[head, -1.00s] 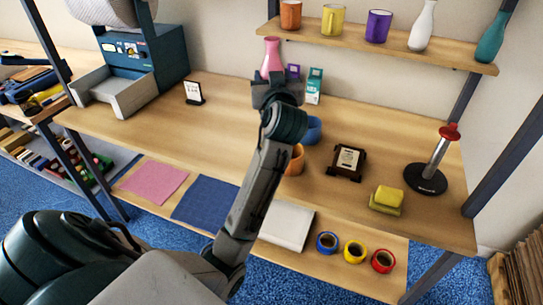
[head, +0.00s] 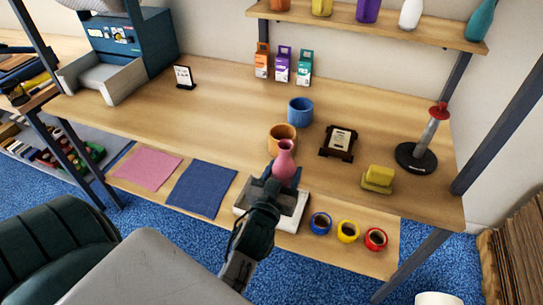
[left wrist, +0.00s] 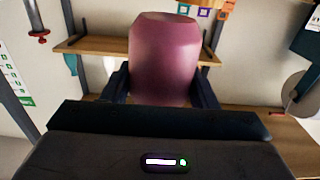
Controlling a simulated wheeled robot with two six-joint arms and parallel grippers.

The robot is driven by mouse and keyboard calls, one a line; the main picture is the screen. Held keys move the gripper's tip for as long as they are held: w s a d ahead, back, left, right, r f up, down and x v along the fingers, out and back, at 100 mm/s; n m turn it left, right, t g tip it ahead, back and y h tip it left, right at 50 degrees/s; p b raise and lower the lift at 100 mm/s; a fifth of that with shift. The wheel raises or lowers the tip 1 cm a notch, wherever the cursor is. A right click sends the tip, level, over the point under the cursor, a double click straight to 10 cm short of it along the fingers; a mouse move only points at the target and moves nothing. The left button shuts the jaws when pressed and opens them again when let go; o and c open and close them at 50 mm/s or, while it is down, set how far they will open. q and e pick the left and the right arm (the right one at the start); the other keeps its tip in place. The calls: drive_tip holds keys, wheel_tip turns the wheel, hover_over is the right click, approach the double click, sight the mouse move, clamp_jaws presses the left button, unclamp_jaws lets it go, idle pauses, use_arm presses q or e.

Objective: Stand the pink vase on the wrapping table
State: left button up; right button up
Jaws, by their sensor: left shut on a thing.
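The pink vase (head: 284,158) is upright in my left gripper (head: 281,176), in front of the wrapping table (head: 215,110) near its front edge. The gripper is shut on the vase. In the left wrist view the vase (left wrist: 164,55) fills the space between the two fingers (left wrist: 160,88). Its lower part is hidden by the gripper in the head view. My right gripper is not in view.
An orange mug (head: 281,137) and a blue mug (head: 300,111) stand behind the vase. The table's left middle is clear. A lower shelf (head: 290,236) holds tape rolls and cloths.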

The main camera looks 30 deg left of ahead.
sight(275, 141)
use_arm(q)
drive_tip(key=w+a+f+b, duration=0.1)
drive_tip(key=w+a, duration=0.2)
drive_tip(key=w+a+f+b, duration=0.2)
drive_tip(key=w+a, duration=0.2)
drive_tip(key=w+a+f+b, duration=0.1)
drive_tip(key=w+a+b, duration=0.1)
drive_tip(key=w+a, duration=0.1)
drive_tip(key=shift+w+a+f, duration=0.15)
drive_tip(key=shift+a+f, duration=0.15)
drive_tip(key=shift+f, duration=0.05)
drive_tip(key=shift+f+b, duration=0.25)
drive_tip(key=shift+b, duration=0.15)
drive_tip(key=shift+w+r, duration=0.1)
drive_tip(key=shift+f+b, duration=0.3)
drive_tip(key=shift+f, duration=0.35)
drive_tip(key=shift+r, duration=0.1)
drive_tip(key=o, duration=1.1)
